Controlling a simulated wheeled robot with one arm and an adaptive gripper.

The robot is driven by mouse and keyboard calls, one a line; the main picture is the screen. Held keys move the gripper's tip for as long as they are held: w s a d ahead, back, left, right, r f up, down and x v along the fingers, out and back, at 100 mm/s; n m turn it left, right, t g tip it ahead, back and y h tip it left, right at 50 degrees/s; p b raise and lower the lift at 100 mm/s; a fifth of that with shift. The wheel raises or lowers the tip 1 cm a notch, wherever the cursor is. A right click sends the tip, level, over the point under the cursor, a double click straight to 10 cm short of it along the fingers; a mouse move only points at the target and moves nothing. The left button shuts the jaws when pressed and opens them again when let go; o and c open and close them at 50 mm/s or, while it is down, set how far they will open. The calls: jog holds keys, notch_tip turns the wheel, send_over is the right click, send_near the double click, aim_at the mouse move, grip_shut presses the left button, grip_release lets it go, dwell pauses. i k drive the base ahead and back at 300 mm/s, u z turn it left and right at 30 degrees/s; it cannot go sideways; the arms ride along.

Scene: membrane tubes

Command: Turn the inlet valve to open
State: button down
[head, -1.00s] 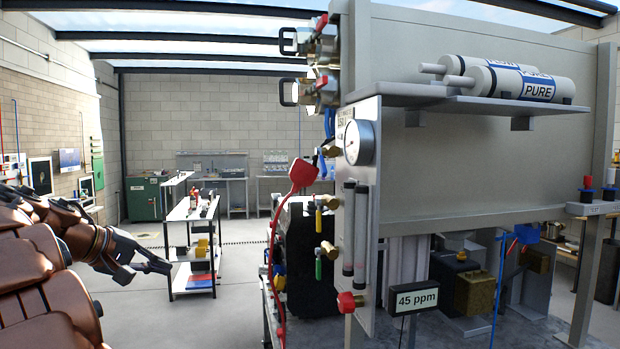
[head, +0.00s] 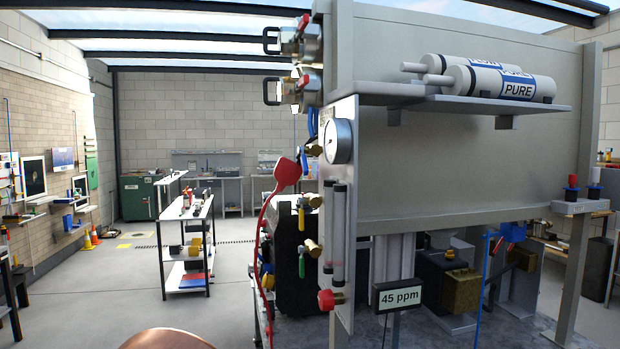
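The grey membrane skid (head: 455,160) fills the right half of the head view. Its narrow left panel carries a round gauge (head: 338,141) and two upright flow tubes (head: 338,230). A red-handled valve (head: 331,299) sits at the panel's lower end. A yellow-handled valve (head: 302,215) and a green-handled valve (head: 302,262) stand at its left side. A large red paddle-shaped piece (head: 287,174) is left of the panel, above a red line. I cannot tell which of these is the inlet valve. My gripper is out of view; only a rounded copper part of my arm shows at the bottom.
A small display (head: 399,297) reads 45 ppm beside the panel. White membrane tubes (head: 503,82) lie on the skid's shelf. A white shelf trolley (head: 187,238) stands mid-room.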

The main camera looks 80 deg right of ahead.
aim_at(305, 170)
jog(key=z, duration=0.05)
jog(key=k, duration=0.25)
jog(key=z, duration=0.5)
jog(key=i, duration=1)
jog(key=z, duration=0.75)
